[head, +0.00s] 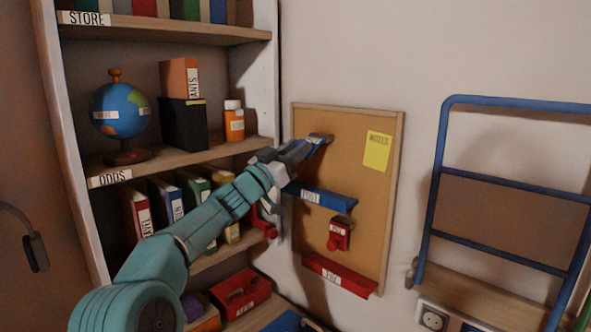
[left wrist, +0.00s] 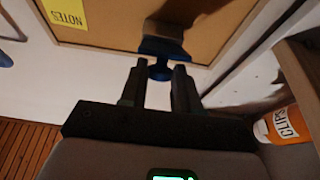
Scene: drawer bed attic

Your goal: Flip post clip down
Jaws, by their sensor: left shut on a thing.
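A cork board (head: 362,207) hangs on the wall. At its upper left is a blue clip (head: 321,138), mostly covered by my left gripper (head: 308,146). In the left wrist view, my left gripper (left wrist: 160,88) has its two fingers around the round blue knob of the clip (left wrist: 161,71). The gripper is shut on that knob. The clip's wider blue body (left wrist: 166,47) lies just beyond the fingertips, against the board. I cannot read a label on this clip. My right gripper is not in view.
A blue ledge (head: 320,197), a red clip (head: 339,235) and a red ledge (head: 341,275) sit lower on the board. A yellow note (head: 377,151) is at its right. Shelves with a globe (head: 120,110) and an orange jar (head: 234,122) stand left; a blue frame (head: 436,180) is right.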

